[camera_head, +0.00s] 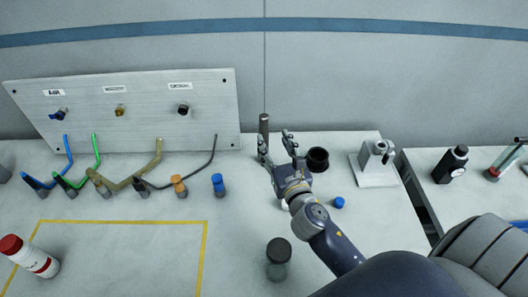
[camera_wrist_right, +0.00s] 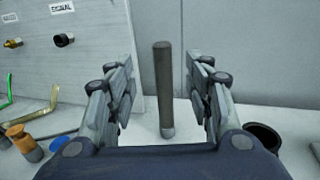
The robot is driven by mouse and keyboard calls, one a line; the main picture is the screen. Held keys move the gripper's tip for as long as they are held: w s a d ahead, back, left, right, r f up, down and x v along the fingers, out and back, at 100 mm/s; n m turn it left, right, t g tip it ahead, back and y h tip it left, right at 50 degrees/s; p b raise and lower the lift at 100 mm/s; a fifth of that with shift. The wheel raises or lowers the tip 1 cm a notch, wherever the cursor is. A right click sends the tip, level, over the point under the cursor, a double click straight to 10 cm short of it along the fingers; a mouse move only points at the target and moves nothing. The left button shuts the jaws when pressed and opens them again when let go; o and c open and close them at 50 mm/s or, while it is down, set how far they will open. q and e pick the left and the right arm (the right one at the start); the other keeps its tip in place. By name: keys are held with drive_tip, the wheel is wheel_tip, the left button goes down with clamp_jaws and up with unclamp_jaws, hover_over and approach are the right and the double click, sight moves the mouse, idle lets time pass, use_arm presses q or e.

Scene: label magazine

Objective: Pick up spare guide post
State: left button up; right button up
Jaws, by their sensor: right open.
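The spare guide post (camera_head: 263,128) is a dark grey upright rod on the table near the back wall, just right of the grey panel. In the right wrist view the post (camera_wrist_right: 164,90) stands between the two open fingers, with a gap on each side. It looks a little beyond the fingertips; whether it is within their reach I cannot tell. My right gripper (camera_head: 274,144) is open and empty beside the post, and its fingers also show in the right wrist view (camera_wrist_right: 161,85). The post's lower part is hidden by the gripper in the head view. My left gripper is not in view.
A black ring-shaped cup (camera_head: 317,159) stands right of the gripper. A metal block fixture (camera_head: 376,163) is farther right. A blue cap (camera_head: 338,202) and a dark-lidded jar (camera_head: 279,258) are near my arm. The panel (camera_head: 140,115) with coloured hoses stands left.

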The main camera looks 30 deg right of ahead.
drive_tip(key=b, duration=0.4)
approach(265, 137)
drive_tip(key=w, duration=0.5)
drive_tip(key=shift+d+f, duration=0.1)
drive_tip(key=shift+d, duration=0.25)
drive_tip(key=shift+w+d+p, duration=0.25)
drive_tip(key=shift+w, duration=0.75)
drive_tip(key=shift+w+d+p, duration=0.2)
drive_tip(key=shift+w+d, duration=0.05)
drive_tip(key=shift+w, duration=0.8)
drive_tip(key=shift+w+d+p, duration=0.25)
drive_tip(key=shift+w, duration=0.75)
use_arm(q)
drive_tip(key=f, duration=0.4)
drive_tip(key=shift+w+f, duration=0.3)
use_arm(e)
clamp_jaws()
